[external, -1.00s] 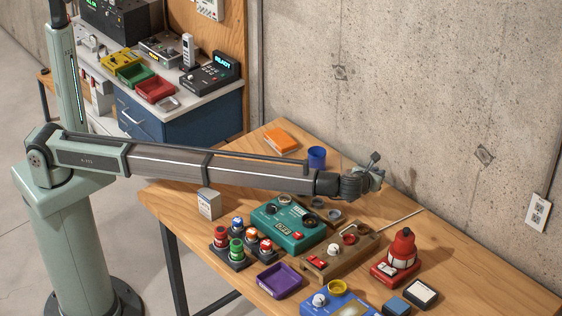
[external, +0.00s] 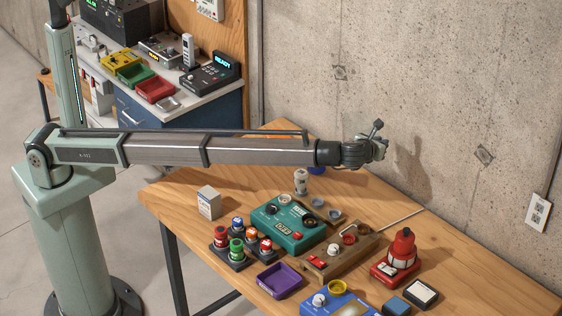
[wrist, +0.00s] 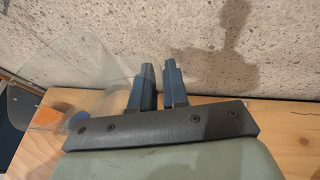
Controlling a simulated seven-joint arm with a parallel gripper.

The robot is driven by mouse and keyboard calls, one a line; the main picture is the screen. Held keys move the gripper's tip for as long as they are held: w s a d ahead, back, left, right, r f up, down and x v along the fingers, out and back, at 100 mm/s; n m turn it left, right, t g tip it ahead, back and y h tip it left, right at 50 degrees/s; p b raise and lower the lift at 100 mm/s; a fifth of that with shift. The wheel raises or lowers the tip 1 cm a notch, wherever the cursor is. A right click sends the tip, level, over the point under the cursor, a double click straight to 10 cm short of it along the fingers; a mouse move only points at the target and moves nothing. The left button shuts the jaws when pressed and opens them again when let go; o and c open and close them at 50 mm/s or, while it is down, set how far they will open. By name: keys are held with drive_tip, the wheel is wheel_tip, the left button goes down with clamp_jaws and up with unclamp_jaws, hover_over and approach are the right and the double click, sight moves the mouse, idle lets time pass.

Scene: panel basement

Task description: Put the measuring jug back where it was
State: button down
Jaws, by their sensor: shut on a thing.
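The measuring jug (wrist: 62,62) is clear and see-through, and shows in the wrist view to the left of my fingers, with its wide body running off toward the left edge. My gripper (wrist: 158,72) is shut on the jug near its right side; the fingers stand a small gap apart, and the exact part held is hard to make out. In the external view my gripper (external: 380,147) is raised above the far part of the wooden table, near the concrete wall. The jug is too transparent and small to tell clearly there.
An orange item (wrist: 52,118) shows through the jug. The table's right side is largely clear.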

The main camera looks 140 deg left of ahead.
wheel_tip(320, 180, up, 2)
drive_tip(key=shift+r, duration=0.1)
drive_tip(key=s+d+m+t, duration=0.2)
drive_tip(key=s+d+t, duration=0.1)
drive_tip(key=s+d, duration=2.4)
drive_tip(key=shift+s+a+f, duration=0.15)
drive_tip(key=shift+a+f, duration=0.05)
drive_tip(key=shift+f, duration=2.35)
drive_tip(key=shift+s+a+f, duration=0.2)
drive_tip(key=shift+a+f, duration=0.05)
drive_tip(key=shift+f, duration=2.25)
drive_tip(key=shift+s+a+f, duration=0.15)
drive_tip(key=shift+a+f, duration=0.05)
drive_tip(key=shift+f, duration=2.35)
drive_tip(key=shift+f, duration=0.15)
drive_tip(key=c, duration=1.1)
unclamp_jaws()
